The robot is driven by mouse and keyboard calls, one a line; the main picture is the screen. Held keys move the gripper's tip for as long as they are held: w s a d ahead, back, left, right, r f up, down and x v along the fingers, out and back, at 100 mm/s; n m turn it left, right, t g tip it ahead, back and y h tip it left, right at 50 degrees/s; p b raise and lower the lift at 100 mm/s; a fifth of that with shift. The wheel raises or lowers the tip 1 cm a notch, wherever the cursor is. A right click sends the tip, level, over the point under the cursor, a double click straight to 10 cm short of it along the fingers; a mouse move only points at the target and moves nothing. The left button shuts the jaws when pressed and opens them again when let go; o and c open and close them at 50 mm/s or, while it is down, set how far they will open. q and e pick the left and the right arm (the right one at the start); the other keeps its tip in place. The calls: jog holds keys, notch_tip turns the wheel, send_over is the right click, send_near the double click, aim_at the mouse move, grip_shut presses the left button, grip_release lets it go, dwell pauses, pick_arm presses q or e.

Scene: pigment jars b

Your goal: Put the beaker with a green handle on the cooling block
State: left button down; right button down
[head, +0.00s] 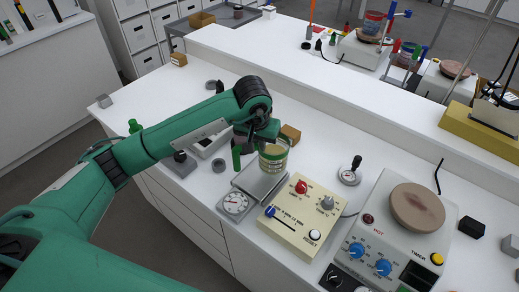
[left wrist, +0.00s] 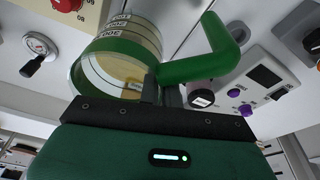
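The beaker with a green handle (head: 273,163) is clear with a green rim band and pale labels around its wall. It looks upright in the head view, its green handle (head: 236,156) toward the left. It shows large in the left wrist view (left wrist: 128,45), with its handle (left wrist: 205,66) to the right. My left gripper (left wrist: 166,92) has its two fingers close together at the rim and handle root, shut on the beaker. The beaker is over the far part of a grey dial scale (head: 257,187); whether it touches is unclear. I cannot clearly identify the cooling block. My right gripper is out of view.
A cream control box (head: 300,218) with a red knob stands right of the scale. A hotplate (head: 414,208) is further right. A round gauge (head: 350,173) and a small brown block (head: 290,133) are nearby. A raised white shelf (head: 330,90) runs behind. Free counter lies at the back left.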

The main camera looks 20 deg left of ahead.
aim_at(260, 153)
pick_arm(q)
jog(key=shift+s+p+x, duration=0.2)
jog(key=shift+p+x, duration=0.1)
jog(key=shift+x, duration=0.7)
jog(key=shift+s+p+x, duration=0.2)
jog(key=shift+p+x, duration=0.1)
jog(key=shift+x, duration=0.65)
jog(key=shift+f, duration=0.2)
jog(key=c, duration=2)
grip_release()
jog(key=o, duration=0.4)
